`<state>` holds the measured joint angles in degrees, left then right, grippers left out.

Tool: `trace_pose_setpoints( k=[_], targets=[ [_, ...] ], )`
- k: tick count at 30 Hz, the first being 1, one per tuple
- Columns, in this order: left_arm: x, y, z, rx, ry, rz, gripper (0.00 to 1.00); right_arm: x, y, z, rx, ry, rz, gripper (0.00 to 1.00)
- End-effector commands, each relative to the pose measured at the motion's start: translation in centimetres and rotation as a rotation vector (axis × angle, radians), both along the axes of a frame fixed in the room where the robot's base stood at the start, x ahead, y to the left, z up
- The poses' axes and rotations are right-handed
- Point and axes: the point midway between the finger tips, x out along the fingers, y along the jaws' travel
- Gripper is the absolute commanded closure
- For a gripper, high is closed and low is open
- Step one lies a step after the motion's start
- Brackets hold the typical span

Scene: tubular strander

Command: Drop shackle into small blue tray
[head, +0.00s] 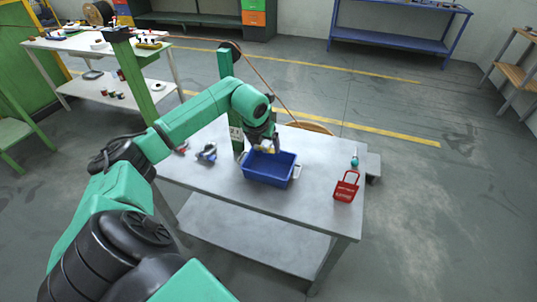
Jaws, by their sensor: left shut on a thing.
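The small blue tray (270,180) stands on the grey table, near its middle. My left gripper (264,145) points down over the back edge of the tray. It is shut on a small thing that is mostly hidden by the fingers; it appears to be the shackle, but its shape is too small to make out. I cannot tell how high it is above the tray's floor. The inside of the tray shows only in part. My right gripper is not in view.
A blue-grey metal part (206,153) lies on the table left of the tray. A red lockout tag (346,186) and a small teal-topped bottle (354,163) are at the right. The tabletop (310,205) right of the tray is clear.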

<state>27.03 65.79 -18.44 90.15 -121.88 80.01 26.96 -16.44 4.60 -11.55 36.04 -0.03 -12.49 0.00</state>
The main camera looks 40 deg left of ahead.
Motion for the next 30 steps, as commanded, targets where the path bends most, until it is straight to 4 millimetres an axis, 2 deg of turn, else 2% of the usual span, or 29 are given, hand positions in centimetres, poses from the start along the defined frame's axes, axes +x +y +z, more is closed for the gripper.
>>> trace_pose_setpoints(
  k=[9,13,18,24,27,30],
  targets=[
    [-0.1,0.0,0.1,0.0,0.0,0.0,0.0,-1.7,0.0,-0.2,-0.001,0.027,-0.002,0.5],
    [-0.5,-0.1,1.5,0.002,-0.003,0.0,0.0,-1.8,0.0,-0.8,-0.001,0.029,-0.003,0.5],
    [-2.3,-0.7,5.6,0.006,-0.007,-0.001,0.0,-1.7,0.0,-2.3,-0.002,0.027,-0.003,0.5],
    [-4.4,-1.5,11.1,0.003,-0.008,0.0,0.0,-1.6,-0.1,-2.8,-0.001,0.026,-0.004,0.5],
    [-5.1,-1.8,12.9,0.001,-0.007,-0.001,0.0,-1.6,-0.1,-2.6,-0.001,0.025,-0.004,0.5],
    [-5.4,-1.8,13.6,0.001,-0.005,0.0,0.0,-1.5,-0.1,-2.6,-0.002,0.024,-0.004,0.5]
  ],
)
